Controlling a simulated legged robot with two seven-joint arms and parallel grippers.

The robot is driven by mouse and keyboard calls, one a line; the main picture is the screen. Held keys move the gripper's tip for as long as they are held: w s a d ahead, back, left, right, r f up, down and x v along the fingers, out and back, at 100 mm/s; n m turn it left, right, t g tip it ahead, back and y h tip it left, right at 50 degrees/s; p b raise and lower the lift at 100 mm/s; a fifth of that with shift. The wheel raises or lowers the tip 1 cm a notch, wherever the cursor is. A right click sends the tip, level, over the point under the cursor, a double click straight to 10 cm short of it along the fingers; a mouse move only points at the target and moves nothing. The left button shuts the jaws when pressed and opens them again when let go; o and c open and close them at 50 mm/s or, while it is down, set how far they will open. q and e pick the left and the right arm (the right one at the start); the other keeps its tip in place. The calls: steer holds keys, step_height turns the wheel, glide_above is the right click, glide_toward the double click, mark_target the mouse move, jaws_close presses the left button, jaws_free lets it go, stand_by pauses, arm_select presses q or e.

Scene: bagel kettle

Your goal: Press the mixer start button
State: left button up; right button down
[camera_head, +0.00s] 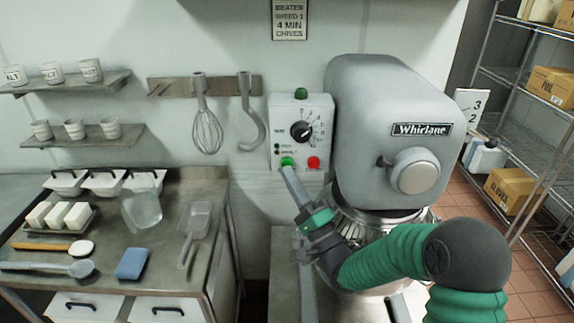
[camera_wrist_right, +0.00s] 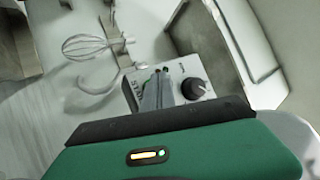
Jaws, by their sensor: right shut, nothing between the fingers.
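The grey mixer (camera_head: 385,120) stands at the center right, with a white control box (camera_head: 281,122) on the wall side to its left. The box has a black dial (camera_head: 301,131), a green button (camera_head: 288,161) and a red button (camera_head: 314,162) along its lower edge. My right gripper (camera_head: 287,172) is shut and empty, its fingertips at or just below the green button. I cannot tell whether they touch it. In the right wrist view the shut fingers (camera_wrist_right: 158,92) reach over the control box (camera_wrist_right: 180,88) and hide the buttons; the dial (camera_wrist_right: 194,88) shows beside them. My left gripper is out of view.
A whisk (camera_head: 206,129) and a hook (camera_head: 250,122) hang on a wall rail left of the box. A steel table (camera_head: 110,240) at left holds a jug (camera_head: 142,208), a scoop (camera_head: 194,228) and a blue sponge (camera_head: 132,263). Wire shelves (camera_head: 520,150) with boxes stand at right.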

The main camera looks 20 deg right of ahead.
steer(key=shift+w, duration=0.15)
stand_by(0.5)
steer(key=shift+w+d, duration=0.1)
steer(key=shift+w, duration=0.1)
